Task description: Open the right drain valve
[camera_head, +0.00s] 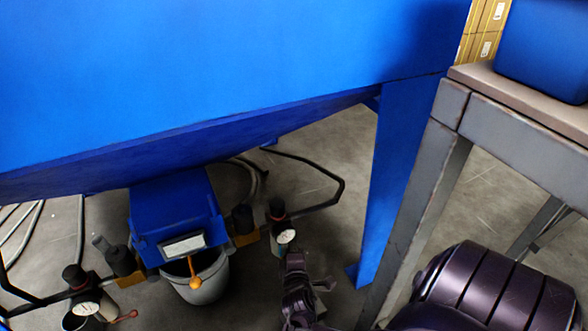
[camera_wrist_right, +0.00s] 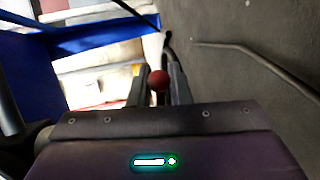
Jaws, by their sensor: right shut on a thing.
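The right drain valve assembly (camera_head: 282,230) has a dark cap and a round white gauge, and stands under the blue blaster body right of the bucket. My right gripper (camera_head: 294,258) is just below the gauge and covers the valve's handle in the head view. In the right wrist view a red ball knob (camera_wrist_right: 158,81) sits between the two dark fingers, and the gripper is shut on it. How far the valve is turned cannot be seen. My left gripper is not in view.
A similar left valve with a red handle (camera_head: 125,317) is at lower left. A blue leg (camera_head: 385,175) and a grey table (camera_head: 515,120) stand close on the right.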

